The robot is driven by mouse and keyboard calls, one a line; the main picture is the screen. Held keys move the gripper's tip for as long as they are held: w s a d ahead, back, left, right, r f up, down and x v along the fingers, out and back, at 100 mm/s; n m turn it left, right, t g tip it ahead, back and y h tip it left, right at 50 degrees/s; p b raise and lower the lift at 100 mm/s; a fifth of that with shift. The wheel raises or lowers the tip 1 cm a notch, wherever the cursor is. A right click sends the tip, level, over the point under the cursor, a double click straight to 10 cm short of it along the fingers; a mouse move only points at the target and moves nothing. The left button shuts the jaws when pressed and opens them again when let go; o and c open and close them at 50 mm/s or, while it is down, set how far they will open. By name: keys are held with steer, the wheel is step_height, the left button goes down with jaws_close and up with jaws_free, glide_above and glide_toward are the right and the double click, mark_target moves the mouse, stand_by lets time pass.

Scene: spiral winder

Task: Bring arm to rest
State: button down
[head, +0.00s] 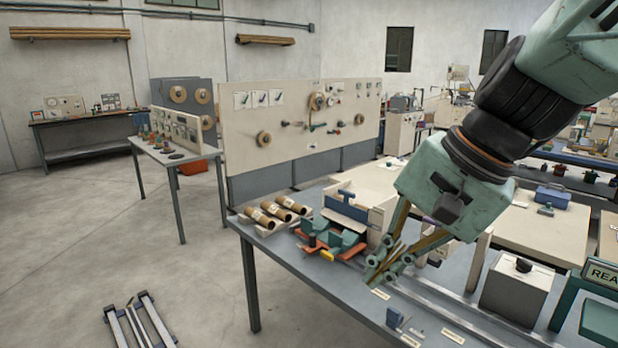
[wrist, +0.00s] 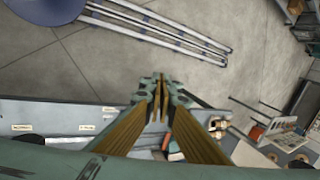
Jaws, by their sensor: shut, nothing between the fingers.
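My gripper (head: 376,270) hangs at the end of my green arm, over the grey workbench (head: 300,277) in the head view. Its fingers are together and nothing shows between them. In the wrist view my gripper (wrist: 160,90) shows with its tips meeting above the bench's edge and the floor. The fingers are close to a green and orange fixture (head: 333,238) on the bench, to their left in the head view. I cannot tell whether they touch it.
Cardboard tubes (head: 271,213) lie in a rack at the bench's left end. A grey box (head: 517,289) and a green-framed sign (head: 602,278) stand to the right. A tall beige panel (head: 260,122) rises behind. Metal rails (head: 140,325) lie on the open floor.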

steer(key=s+d+n+h, duration=0.2)
steer(key=s+d, duration=0.3)
steer(key=s, duration=0.4)
steer(key=s+d+n+t+h, duration=0.1)
steer(key=s+d+n, duration=0.3)
steer(key=s, duration=0.6)
steer(key=shift+d+r+n+h, duration=0.35)
steer(key=shift+r+n+h, duration=0.1)
steer(key=shift+n+h, duration=0.2)
